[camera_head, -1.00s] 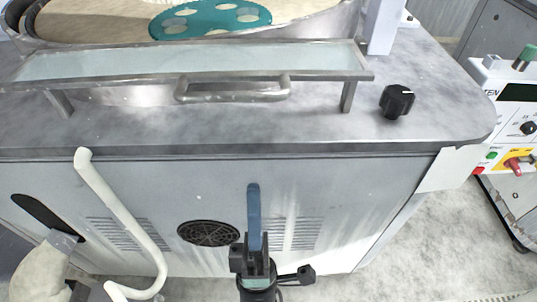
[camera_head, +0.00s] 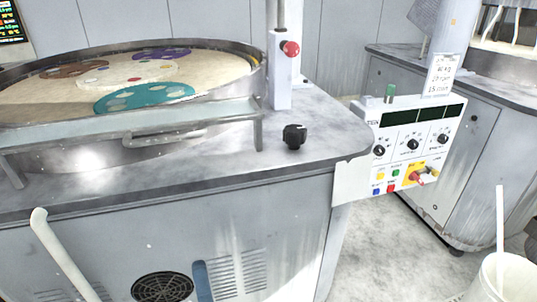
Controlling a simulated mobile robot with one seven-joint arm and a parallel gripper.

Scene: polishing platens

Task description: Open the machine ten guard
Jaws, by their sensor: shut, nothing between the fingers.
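The guard (camera_head: 80,130) is a long pale see-through panel in a grey metal frame. It stands on short metal legs along the front of the machine top, before the round platen, and its left end runs out of view. Its bent metal handle (camera_head: 165,134) is on the front. The control panel (camera_head: 412,145) at the machine's right corner bears a label ending in "TEN", partly hidden.
A black knob (camera_head: 294,136) sits on the machine top right of the guard. A white post (camera_head: 281,75) with a red button stands behind it. Another grey machine (camera_head: 455,135) stands at the right. A white bucket (camera_head: 505,278) is at lower right, with open floor (camera_head: 400,250) between.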

